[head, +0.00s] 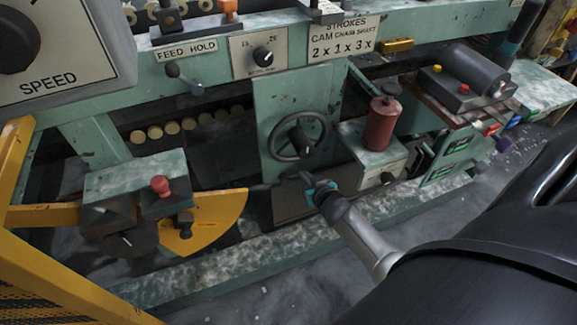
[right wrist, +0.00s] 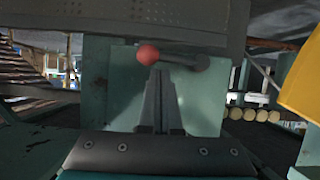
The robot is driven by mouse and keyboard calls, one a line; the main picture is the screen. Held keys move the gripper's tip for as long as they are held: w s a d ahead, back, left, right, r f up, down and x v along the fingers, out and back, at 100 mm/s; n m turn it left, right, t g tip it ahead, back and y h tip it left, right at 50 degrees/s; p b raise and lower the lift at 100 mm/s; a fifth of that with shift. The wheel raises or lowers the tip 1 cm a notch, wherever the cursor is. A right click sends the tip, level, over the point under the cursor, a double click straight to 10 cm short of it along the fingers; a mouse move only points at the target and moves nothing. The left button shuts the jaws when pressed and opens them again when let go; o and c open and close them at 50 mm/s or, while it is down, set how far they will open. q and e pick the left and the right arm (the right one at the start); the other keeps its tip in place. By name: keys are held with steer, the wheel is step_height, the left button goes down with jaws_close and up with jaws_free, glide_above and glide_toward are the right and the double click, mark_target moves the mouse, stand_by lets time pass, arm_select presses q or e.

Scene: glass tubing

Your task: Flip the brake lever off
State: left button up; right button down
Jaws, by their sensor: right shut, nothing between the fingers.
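A dark lever with a red ball knob (right wrist: 148,55) lies across a pale green panel (right wrist: 205,95) in the right wrist view. Its arm runs to the right from the ball. A red knob (head: 160,184) also shows on the green box at the lower left of the head view; I cannot tell for certain that it is the same one. No brake label is readable. My right gripper (head: 304,178) is shut and empty, below the handwheel. In the right wrist view its closed fingers (right wrist: 160,75) point at the panel, tips just right of the ball; contact cannot be told. My left gripper is not in view.
The black handwheel (head: 298,135) is just above my right gripper. A yellow quadrant plate (head: 220,207) and yellow frame (head: 15,150) stand at left. A red cylinder (head: 381,125) stands at right. A black feed-hold lever (head: 183,76) is above. Some floor shows in front.

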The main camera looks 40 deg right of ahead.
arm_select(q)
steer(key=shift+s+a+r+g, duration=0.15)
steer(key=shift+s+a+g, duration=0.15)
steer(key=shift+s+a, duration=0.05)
arm_select(e)
steer(key=shift+f+m, duration=0.2)
steer(key=shift+m, duration=0.1)
steer(key=shift+r+p, duration=0.2)
steer(key=shift+p, duration=0.15)
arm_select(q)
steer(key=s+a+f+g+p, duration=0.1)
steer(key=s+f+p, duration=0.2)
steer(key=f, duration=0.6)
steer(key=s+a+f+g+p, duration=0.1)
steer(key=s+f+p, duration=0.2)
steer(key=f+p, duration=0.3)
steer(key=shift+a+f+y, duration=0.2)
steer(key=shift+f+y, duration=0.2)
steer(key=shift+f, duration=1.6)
arm_select(e)
steer(key=s+a+r, duration=0.1)
steer(key=s+r, duration=0.6)
steer(key=s, duration=0.1)
steer(key=shift+a+r, duration=0.3)
steer(key=shift+r, duration=0.1)
